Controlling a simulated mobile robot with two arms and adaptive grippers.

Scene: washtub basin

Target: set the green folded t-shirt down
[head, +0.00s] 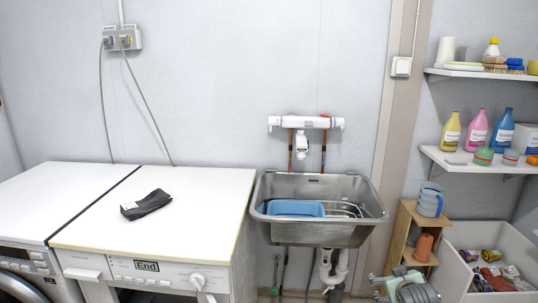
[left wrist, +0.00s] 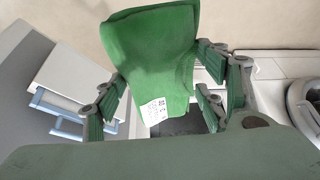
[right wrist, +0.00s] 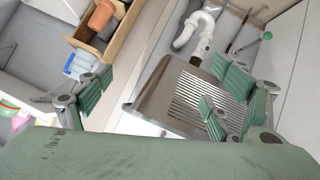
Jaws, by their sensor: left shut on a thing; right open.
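The green folded t-shirt (left wrist: 155,45) shows in the left wrist view, with a white printed label near its lower edge. My left gripper (left wrist: 160,92) is shut on it, its green-padded fingers on both sides of the cloth. Neither the t-shirt nor my left gripper shows in the head view. My right gripper (head: 408,290) is at the lower right of the head view, in front of the shelf unit. In the right wrist view it is open and empty (right wrist: 160,98).
A dark folded cloth (head: 147,204) lies on the right washing machine's white top (head: 205,190). Bare top surrounds it. The left machine top (head: 60,190) is clear. A steel sink (head: 325,235) holds a blue basin (head: 295,209). A white bin (head: 480,245) stands right.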

